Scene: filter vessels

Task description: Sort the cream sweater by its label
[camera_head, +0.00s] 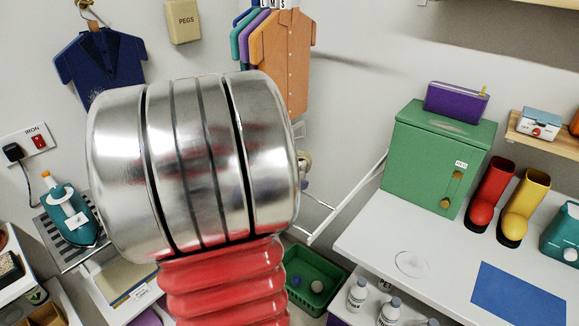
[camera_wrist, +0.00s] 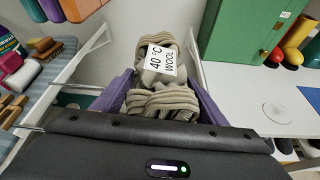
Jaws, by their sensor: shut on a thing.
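In the wrist view, the cream sweater (camera_wrist: 160,101) is a folded, ribbed bundle between the purple fingers of my gripper (camera_wrist: 160,84). My gripper is shut on it, with one finger along each side. A white label (camera_wrist: 164,60) on the sweater faces the camera and reads "40 °C WOOL". The sweater's underside is hidden.
A green cabinet (camera_head: 437,160) stands on the white counter (camera_head: 395,235), beside red (camera_head: 490,188) and yellow boots (camera_head: 523,206). A green basket (camera_head: 312,281) is low behind my arm. White rails flank the sweater. An iron (camera_head: 70,215) stands at left; shirts (camera_head: 283,60) hang behind.

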